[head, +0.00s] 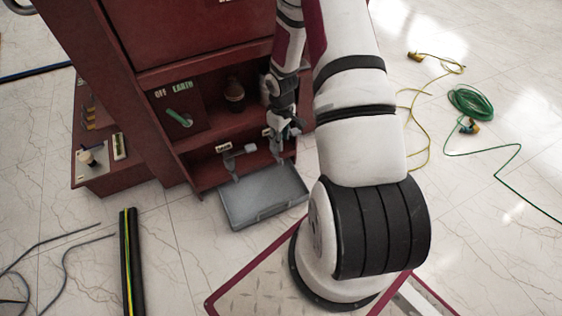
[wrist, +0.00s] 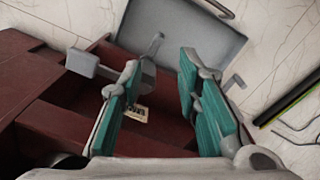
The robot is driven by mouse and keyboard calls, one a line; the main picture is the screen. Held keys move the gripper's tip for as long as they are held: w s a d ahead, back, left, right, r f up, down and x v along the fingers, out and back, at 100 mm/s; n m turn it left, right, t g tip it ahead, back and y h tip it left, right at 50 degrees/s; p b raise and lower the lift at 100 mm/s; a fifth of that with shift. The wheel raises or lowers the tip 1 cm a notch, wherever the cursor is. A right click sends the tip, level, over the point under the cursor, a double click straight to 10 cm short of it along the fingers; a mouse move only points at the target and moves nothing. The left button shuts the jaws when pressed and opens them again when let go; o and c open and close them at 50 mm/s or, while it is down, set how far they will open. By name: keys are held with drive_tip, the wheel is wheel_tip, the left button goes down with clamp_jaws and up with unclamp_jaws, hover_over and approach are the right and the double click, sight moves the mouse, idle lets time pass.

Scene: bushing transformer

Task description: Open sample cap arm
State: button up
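My gripper (head: 283,148) is at the front of the lower bay of the dark red cabinet, above the grey tray. In the wrist view, my gripper (wrist: 158,80) has its two teal-padded fingers apart with nothing clearly held between them. A grey lever-like fitting, perhaps the sample cap arm (head: 240,152), is left of my gripper in the head view, near a small label (head: 223,147). In the wrist view a grey block on a rod (wrist: 84,64) lies left of the fingers; the rod's end passes behind the left finger. Whether they touch is unclear.
The grey tray (head: 255,205) juts out below the bay. A panel with a green switch handle (head: 180,116) and a dark bottle (head: 235,95) sit in the cabinet.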

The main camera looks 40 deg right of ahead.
sight(281, 159)
wheel_tip(281, 159, down, 13)
drive_tip(key=b, duration=0.5)
drive_tip(key=shift+r, duration=0.15)
clamp_jaws()
